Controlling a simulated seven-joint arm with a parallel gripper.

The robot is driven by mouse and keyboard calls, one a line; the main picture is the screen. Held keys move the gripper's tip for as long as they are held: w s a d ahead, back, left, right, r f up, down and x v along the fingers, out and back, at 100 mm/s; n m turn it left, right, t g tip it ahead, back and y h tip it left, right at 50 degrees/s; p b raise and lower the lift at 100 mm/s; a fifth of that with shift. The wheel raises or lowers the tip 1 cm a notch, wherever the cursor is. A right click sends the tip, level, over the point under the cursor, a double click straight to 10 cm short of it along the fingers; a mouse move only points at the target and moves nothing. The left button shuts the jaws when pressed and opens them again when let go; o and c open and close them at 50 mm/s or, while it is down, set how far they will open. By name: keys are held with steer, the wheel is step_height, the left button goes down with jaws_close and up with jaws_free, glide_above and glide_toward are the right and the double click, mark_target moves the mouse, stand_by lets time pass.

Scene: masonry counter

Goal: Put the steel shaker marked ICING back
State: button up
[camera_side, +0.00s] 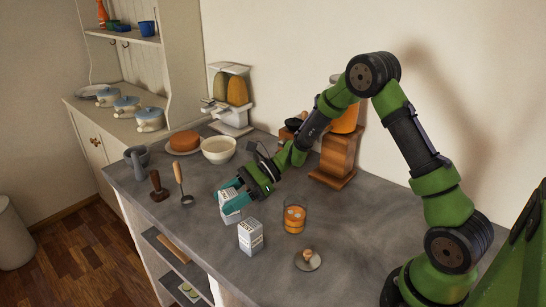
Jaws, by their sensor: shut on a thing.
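My gripper (229,196), with teal fingers, is shut on a light grey, box-shaped shaker (230,215) over the left front part of the counter. The fingers cover its upper part, and its lettering cannot be read. I cannot tell whether its base touches the counter. A second light grey, box-shaped shaker (250,238) with dark lettering stands upright on the counter, nearer the camera and apart from the gripper. Its lettering is too small to read surely, so I cannot tell which of the two is marked ICING.
A glass with orange contents (294,219) and a small dish (308,261) stand to the right. A dark-based stamp-like tool (158,186), a ladle (182,186), a grey mortar (138,158) and a cream bowl (218,150) are left. The front right counter (345,240) is clear.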

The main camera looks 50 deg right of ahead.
steer(key=shift+f, duration=1.75)
steer(key=shift+f, duration=0.1)
steer(key=o, duration=1.1)
